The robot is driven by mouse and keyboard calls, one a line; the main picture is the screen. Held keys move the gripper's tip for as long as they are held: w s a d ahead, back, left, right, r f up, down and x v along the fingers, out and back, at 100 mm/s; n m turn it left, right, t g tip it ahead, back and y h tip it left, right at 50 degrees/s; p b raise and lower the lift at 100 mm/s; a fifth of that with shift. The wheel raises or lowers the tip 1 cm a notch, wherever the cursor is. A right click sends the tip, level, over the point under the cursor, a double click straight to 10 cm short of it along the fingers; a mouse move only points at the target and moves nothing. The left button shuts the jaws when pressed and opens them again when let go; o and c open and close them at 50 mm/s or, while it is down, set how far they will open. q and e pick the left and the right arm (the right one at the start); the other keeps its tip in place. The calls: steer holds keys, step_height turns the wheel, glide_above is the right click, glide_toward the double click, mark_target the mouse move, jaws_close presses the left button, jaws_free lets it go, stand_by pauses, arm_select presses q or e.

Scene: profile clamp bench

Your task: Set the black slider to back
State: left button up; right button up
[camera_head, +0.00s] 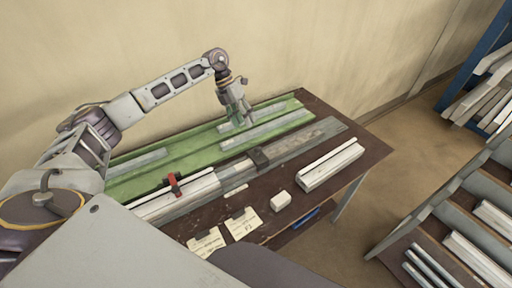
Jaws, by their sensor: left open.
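The black slider (258,157) is a dark block seated on the long grey rail (305,139), around the rail's middle. My left gripper (240,118) comes in from the left and points down over the green mat (206,152), behind and a little left of the slider. It is open and apart from the slider. Its fingertips are small in view, and I cannot tell whether they touch a grey strip below. My right gripper does not show.
A red-handled clamp (173,184) stands left on the rail. A white profile (330,164) and a white block (281,200) lie right of the slider. Paper labels (243,223) lie at the front edge of the brown bench (345,177). Racks (440,210) with profiles stand at right.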

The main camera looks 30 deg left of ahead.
arm_select(q)
steer(key=b+x, duration=0.1)
steer(key=x, duration=0.1)
steer(key=b, duration=0.4)
glide_above(253, 153)
step_height(253, 153, down, 7)
steer(key=shift+r, duration=0.1)
steer(key=shift+b+x, duration=0.5)
steer(key=shift+x, duration=0.55)
steer(key=shift+d+f, duration=0.2)
steer(key=shift+f, duration=0.15)
steer(key=shift+d+f+b, duration=0.15)
steer(key=shift+b, duration=0.15)
steer(key=shift+c, duration=0.6)
steer(key=c, duration=0.7)
jaws_close()
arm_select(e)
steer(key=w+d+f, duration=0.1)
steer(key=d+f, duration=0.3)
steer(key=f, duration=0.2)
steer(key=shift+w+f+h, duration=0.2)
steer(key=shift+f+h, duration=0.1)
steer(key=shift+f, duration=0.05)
